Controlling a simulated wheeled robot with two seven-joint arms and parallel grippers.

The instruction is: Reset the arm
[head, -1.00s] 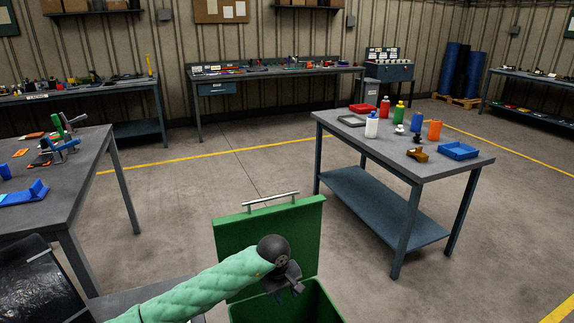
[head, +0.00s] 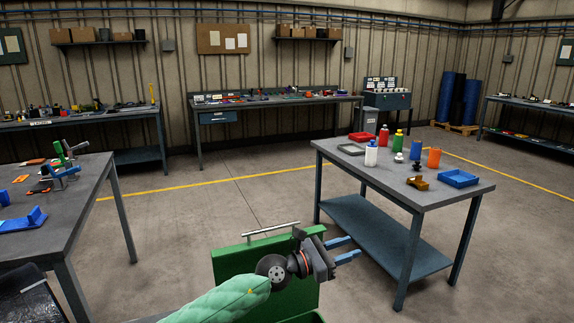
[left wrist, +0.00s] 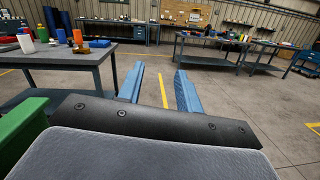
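My left gripper (head: 346,249) shows in the head view in front of the raised green lid, its two blue fingers pointing right. In the left wrist view the fingers (left wrist: 157,88) stand wide apart with only floor between them, so the gripper is open and empty. My left arm in its green sleeve comes in from the bottom. My right gripper is not in view.
A green bin (head: 228,262) with its lid raised stands just below my left gripper. A grey table (head: 440,190) with bottles and a blue tray (head: 458,178) is at right. Another table (head: 85,215) with tools is at left.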

